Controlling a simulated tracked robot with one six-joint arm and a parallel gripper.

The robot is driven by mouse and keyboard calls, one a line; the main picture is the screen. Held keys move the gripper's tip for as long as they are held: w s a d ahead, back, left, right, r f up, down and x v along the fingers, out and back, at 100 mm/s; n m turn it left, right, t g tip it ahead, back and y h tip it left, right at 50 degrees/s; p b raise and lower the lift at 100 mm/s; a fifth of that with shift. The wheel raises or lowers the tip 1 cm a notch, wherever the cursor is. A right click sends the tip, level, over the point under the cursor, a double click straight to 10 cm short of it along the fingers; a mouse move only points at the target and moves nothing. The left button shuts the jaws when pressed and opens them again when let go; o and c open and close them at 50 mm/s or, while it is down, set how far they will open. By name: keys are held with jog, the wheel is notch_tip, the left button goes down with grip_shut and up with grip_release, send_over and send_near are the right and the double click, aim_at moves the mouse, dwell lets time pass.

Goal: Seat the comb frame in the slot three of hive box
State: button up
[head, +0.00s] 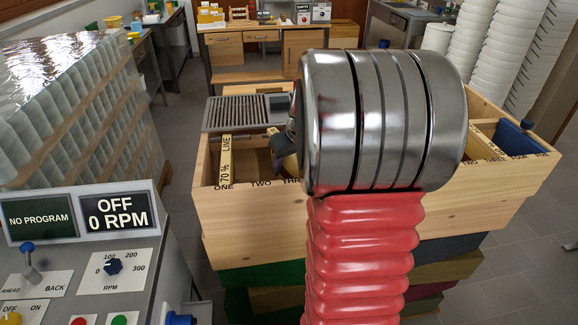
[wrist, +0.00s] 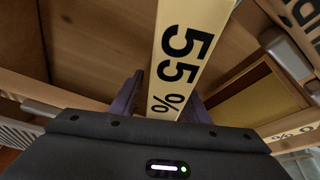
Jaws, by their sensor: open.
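The pale wooden hive box (head: 245,212) stands ahead, its front rim lettered ONE, TWO and a partly hidden THR. A bar marked 70 % LIME (head: 226,160) lies near the ONE mark. In the wrist view a pale yellow top bar marked 55 % (wrist: 185,50) runs between the two purple fingers of my gripper (wrist: 160,100). The fingers stand apart, one on each side of the bar; I cannot tell whether either touches it. In the head view my arm hides most of the gripper, the box's middle and the bar's slot.
More bars (head: 480,150) and a blue part (head: 517,138) are at the box's right. A grey grille (head: 240,113) lies at its back left. A control panel (head: 95,250) and stacked jars (head: 75,110) flank the left; white bucket stacks (head: 500,55) stand at right.

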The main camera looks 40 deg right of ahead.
jog(key=shift+c, duration=0.2)
grip_shut()
dwell(0.6)
